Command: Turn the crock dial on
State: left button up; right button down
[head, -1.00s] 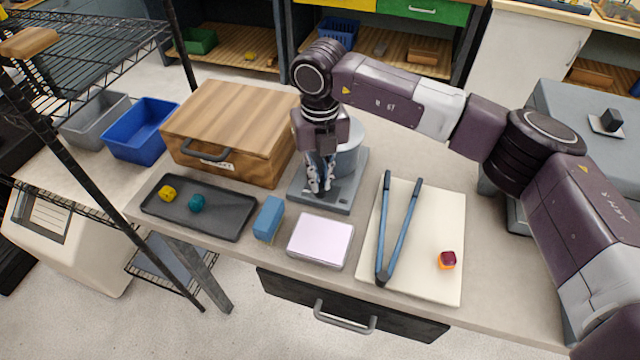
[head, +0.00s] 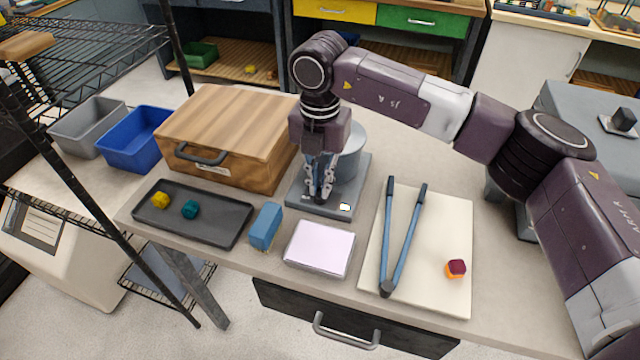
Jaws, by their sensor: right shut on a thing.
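The crock is a grey round pot (head: 352,150) on a flat grey base (head: 336,208). My right gripper (head: 320,196) points down over the front of the base, its fingers shut on the crock dial, which they mostly hide. A small pale light (head: 345,207) glows on the base just right of the fingertips. My left gripper is not in view.
A wooden box (head: 230,130) stands left of the crock. In front are a dark tray (head: 222,228) with yellow and teal pieces, a blue block (head: 265,226) and a pale pad (head: 320,248).

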aim_at(320, 189)
jog(key=shift+w+r, duration=0.1)
dwell(0.3)
jog(key=c, duration=2.3)
grip_release()
notch_tip(320, 189, up, 12)
jog(key=shift+r, duration=0.1)
